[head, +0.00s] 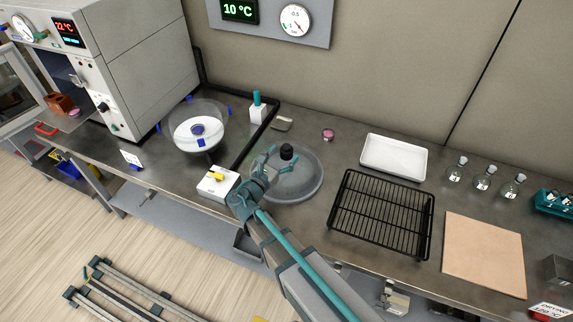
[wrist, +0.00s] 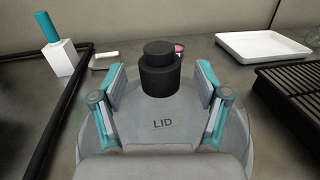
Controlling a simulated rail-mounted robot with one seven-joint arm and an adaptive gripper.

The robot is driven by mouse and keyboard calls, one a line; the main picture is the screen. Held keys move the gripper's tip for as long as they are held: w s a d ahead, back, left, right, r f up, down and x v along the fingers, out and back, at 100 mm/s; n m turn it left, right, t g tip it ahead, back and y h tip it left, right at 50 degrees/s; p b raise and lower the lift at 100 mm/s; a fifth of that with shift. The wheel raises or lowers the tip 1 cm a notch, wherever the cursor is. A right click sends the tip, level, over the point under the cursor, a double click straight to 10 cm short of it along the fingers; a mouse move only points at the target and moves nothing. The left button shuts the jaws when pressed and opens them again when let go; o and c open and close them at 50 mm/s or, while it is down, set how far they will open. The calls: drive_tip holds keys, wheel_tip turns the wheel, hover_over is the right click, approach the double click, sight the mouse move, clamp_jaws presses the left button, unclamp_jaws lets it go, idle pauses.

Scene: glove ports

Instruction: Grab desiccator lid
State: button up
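The desiccator lid (head: 300,188) is a clear greyish glass dome with a black knob (head: 287,152), lying on the bench in the middle of the head view. In the wrist view the lid (wrist: 240,150) bears the word LID, and its black knob (wrist: 159,72) stands upright just ahead of my fingers. My gripper (wrist: 160,100) is open, one teal-and-grey finger on each side. The knob appears between and slightly beyond the fingertips, with gaps on both sides. In the head view my gripper (head: 268,168) is over the left part of the lid.
The desiccator bowl (head: 177,140) stands left, near a white box with a yellow valve (head: 217,183). A black rack (head: 382,214) and a white tray (head: 394,157) stand right of the lid. A black pipe (wrist: 55,100) runs along the left, beside a teal-topped white block (wrist: 60,58).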

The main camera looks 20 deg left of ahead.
clamp_jaws()
drive_tip(key=shift+r, duration=0.2)
idle(0.4)
